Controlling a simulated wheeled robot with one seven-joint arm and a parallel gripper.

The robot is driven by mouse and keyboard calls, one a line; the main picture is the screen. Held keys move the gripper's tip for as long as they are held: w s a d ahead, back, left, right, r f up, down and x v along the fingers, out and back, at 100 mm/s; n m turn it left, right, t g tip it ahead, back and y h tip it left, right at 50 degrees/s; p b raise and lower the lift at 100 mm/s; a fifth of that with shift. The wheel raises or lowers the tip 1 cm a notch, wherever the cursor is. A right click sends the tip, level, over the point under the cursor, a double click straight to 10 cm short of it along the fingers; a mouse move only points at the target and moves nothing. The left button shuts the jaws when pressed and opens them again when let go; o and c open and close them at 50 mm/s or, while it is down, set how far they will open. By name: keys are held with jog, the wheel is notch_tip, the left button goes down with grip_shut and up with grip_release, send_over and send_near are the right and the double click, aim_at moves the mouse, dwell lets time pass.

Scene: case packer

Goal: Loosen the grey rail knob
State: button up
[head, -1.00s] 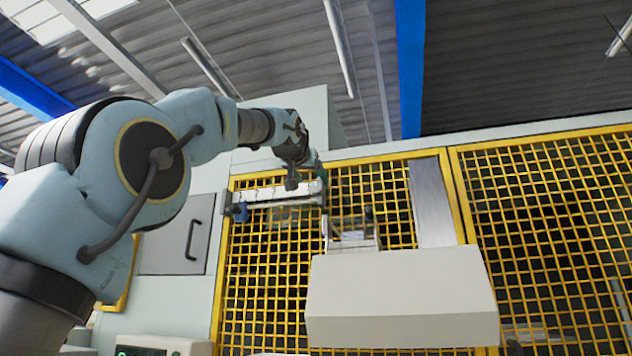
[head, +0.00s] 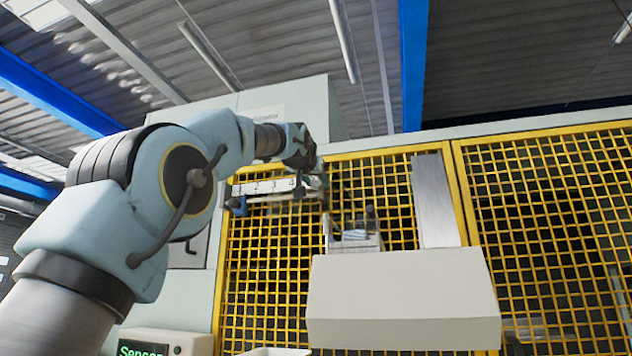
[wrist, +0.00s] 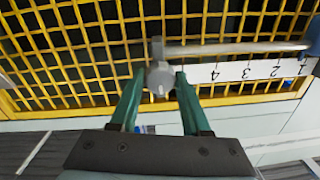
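The grey rail knob (wrist: 159,77) shows in the wrist view at the end of a grey rail (wrist: 235,48), in front of the yellow mesh. My gripper (wrist: 160,73) has its two green fingers spread, one on each side of the knob. Narrow gaps seem to show between fingertips and knob; I cannot tell whether either finger touches. In the head view my gripper (head: 316,182) is at the right end of the rail's numbered white scale (head: 262,188), and my wrist largely hides the knob there.
A blue knob (head: 238,206) sits at the scale's other end. Yellow mesh guarding (head: 270,260) stands close behind the rail. A pale box-shaped housing (head: 403,300) juts out at lower right, below a small bracket (head: 355,238). A panel with a green display (head: 145,350) is at lower left.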

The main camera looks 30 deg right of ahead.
grip_shut()
jog(key=shift+m, duration=0.3)
jog(key=m, duration=0.3)
jog(key=shift+m, duration=0.3)
jog(key=m, duration=0.4)
jog(key=shift+m, duration=0.3)
jog(key=m, duration=0.4)
jog(key=shift+m+h, duration=0.3)
jog(key=shift+m, duration=2.4)
